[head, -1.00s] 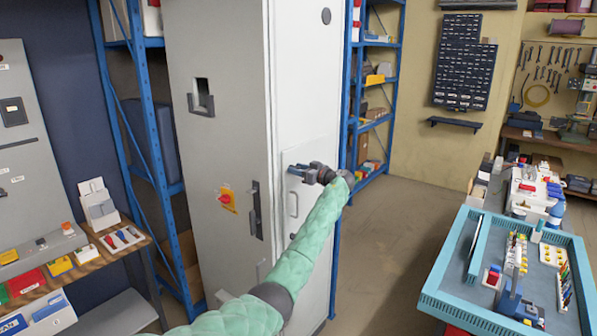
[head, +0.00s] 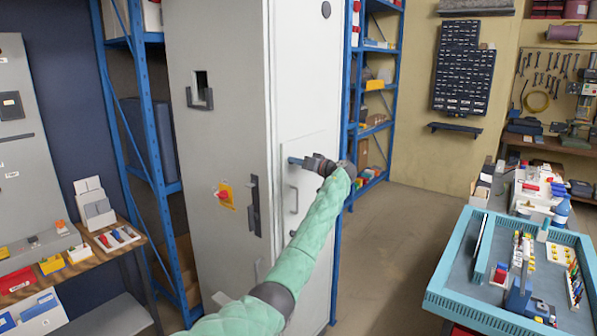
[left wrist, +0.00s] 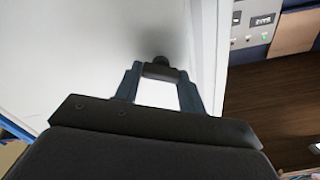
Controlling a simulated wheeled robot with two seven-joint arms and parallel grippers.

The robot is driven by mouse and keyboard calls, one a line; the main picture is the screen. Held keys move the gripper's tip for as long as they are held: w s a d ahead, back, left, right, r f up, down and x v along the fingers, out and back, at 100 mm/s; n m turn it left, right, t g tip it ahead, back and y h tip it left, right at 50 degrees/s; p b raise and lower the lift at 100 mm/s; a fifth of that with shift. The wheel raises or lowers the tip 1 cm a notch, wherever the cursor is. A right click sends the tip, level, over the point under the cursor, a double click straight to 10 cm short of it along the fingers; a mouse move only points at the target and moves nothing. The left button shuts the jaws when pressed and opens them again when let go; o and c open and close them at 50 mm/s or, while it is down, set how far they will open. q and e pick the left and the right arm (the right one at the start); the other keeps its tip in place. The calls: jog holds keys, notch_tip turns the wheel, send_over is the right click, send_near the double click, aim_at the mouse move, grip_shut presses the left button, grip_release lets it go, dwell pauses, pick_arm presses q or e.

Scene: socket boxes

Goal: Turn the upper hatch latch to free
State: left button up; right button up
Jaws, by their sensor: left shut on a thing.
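The tall grey cabinet (head: 220,140) stands in the middle of the head view, with the pale hatch (head: 311,152) on its right-hand face. My left gripper (head: 292,161) is at the upper left part of this hatch. In the left wrist view its two blue-grey fingers (left wrist: 160,72) are closed on a small dark piece, the upper latch (left wrist: 160,62), against the white surface. In the head view the fingers hide the latch, so its angle cannot be read. My right gripper is not in view.
A bar handle (head: 293,200) is on the hatch below my gripper. A red rotary switch (head: 224,195) and a dark door handle (head: 254,206) are on the cabinet front. A teal tray (head: 440,298) of parts stands at right. The floor between is clear.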

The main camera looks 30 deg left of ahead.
pick_arm(q)
jog(key=shift+w+f+m+b, duration=0.1)
jog(key=shift+m+b, duration=1.05)
jog(key=shift+m, duration=2)
jog(key=shift+w+m+b, duration=0.1)
jog(key=shift+m+b, duration=1)
jog(key=shift+m, duration=2.05)
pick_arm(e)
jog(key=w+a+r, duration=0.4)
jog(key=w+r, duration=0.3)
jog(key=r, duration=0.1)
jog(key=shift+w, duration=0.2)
pick_arm(q)
jog(key=o, duration=1)
jog(key=shift+d+f, duration=0.1)
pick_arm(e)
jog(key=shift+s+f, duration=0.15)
